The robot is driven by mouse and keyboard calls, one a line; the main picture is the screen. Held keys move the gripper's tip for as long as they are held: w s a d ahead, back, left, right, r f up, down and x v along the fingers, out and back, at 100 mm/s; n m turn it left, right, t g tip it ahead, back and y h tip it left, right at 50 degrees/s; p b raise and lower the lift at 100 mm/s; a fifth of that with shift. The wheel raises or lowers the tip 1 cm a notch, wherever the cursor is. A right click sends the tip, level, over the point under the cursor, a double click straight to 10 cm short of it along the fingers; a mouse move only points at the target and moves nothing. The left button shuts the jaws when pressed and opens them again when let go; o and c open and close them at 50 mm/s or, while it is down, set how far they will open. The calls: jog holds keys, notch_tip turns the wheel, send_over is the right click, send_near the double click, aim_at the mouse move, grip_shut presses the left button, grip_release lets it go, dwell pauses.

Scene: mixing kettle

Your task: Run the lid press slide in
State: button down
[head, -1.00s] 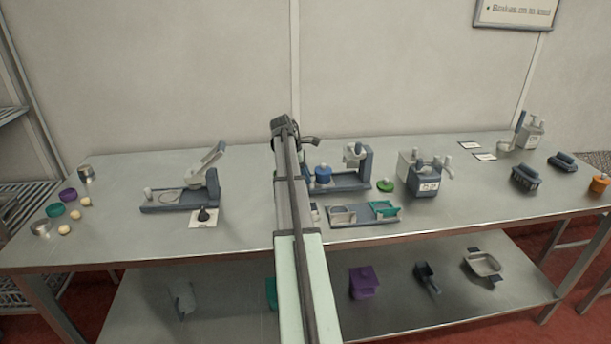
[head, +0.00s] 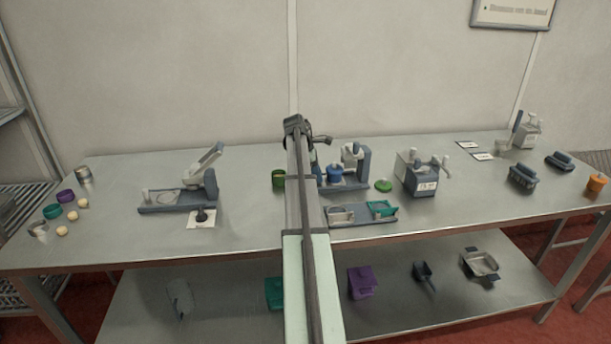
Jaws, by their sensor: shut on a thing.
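The lid press (head: 364,160) stands behind the middle of the table, a blue-grey frame with a pale press head. A blue-topped pot (head: 334,170) sits on its slide, left of the column and close to the head. The slide's left end is hidden behind my arm. My gripper (head: 297,125) shows from behind at the slide's left side, its fingertips hidden by my arm. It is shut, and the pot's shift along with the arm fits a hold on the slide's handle.
A dark green pot (head: 278,179) stands just left of my arm.

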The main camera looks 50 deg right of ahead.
aim_at(331, 169)
jog(key=s+d, duration=0.4)
jog(key=c, duration=1)
grip_release()
jog(key=shift+o, duration=0.2)
jog(key=v, duration=1.4)
jog(key=shift+w+f, duration=0.1)
